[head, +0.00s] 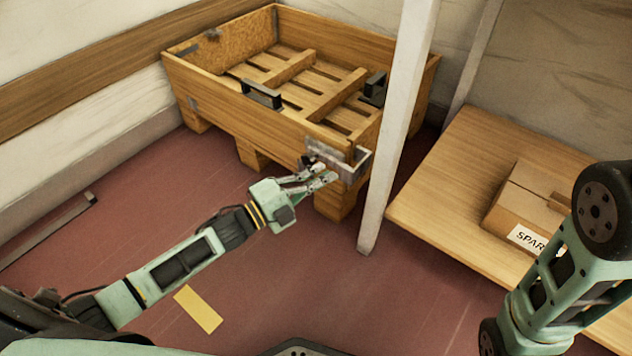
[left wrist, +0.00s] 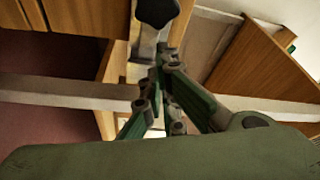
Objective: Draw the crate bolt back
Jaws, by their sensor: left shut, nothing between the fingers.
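The wooden crate (head: 240,107) stands against the back wall in the head view, with slats and black handles showing inside and on its front. The metal bolt fitting (head: 343,162) sits at the crate's front right corner. My left gripper (head: 330,172) is shut at this fitting, with nothing seen between its fingers. In the left wrist view its fingers (left wrist: 160,92) are together beside a grey metal plate and a dark knob (left wrist: 156,12). I cannot tell whether they touch the bolt. My right gripper is out of view; only part of my right arm shows.
A white post (head: 400,120) stands just right of the crate corner, close to my left gripper. A low wooden table (head: 440,190) to the right holds a cardboard box (head: 525,205) with a label. A yellow strip (head: 198,308) lies on the open red floor.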

